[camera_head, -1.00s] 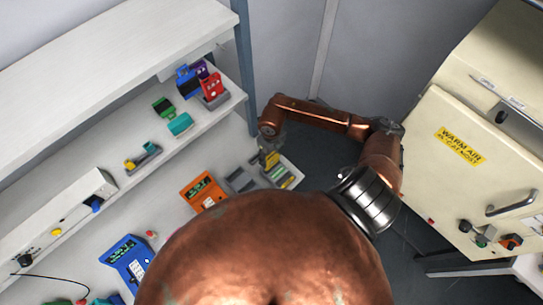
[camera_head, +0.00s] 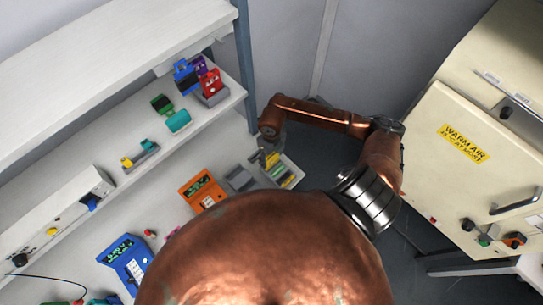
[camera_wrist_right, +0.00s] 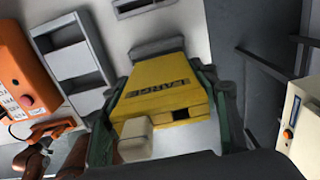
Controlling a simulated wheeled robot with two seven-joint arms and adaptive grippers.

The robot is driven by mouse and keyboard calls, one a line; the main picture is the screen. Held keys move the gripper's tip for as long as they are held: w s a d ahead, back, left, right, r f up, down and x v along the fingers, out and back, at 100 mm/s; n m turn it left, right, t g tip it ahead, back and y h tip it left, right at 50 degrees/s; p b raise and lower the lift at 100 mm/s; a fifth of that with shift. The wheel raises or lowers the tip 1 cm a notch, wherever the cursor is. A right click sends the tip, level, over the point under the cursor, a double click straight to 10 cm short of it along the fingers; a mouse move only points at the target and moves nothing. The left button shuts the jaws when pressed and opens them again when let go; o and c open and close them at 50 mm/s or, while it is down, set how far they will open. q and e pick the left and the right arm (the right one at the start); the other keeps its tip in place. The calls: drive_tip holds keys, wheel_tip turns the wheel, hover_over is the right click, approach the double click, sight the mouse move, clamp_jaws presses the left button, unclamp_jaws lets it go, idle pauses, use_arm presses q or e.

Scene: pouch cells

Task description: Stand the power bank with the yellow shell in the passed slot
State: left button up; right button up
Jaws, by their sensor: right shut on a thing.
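The yellow-shelled power bank (camera_wrist_right: 160,85) fills the middle of the right wrist view, with dark lettering on its face and a dark port at its near end. The green fingers of my right gripper (camera_wrist_right: 165,110) are shut on its two sides. In the head view my right gripper (camera_head: 266,152) holds it over the light slotted tray (camera_head: 294,180), at the right end of the bench. Yellow and green strips show in that tray. The bank's far end and the slot under it are hard to make out. My left gripper is not in view.
A grey compartment tray (camera_head: 240,181) and an orange meter (camera_head: 203,190) stand left of the slotted tray. A blue meter (camera_head: 127,262) is farther left. The shelf above holds several small coloured items. A cream warm-air cabinet (camera_head: 470,170) stands at right.

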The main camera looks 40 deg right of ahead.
drive_tip(key=shift+f+b, duration=1.45)
drive_tip(key=shift+f, duration=0.3)
drive_tip(key=o, duration=1.3)
wheel_tip(320, 180, up, 12)
drive_tip(key=shift+r, duration=0.1)
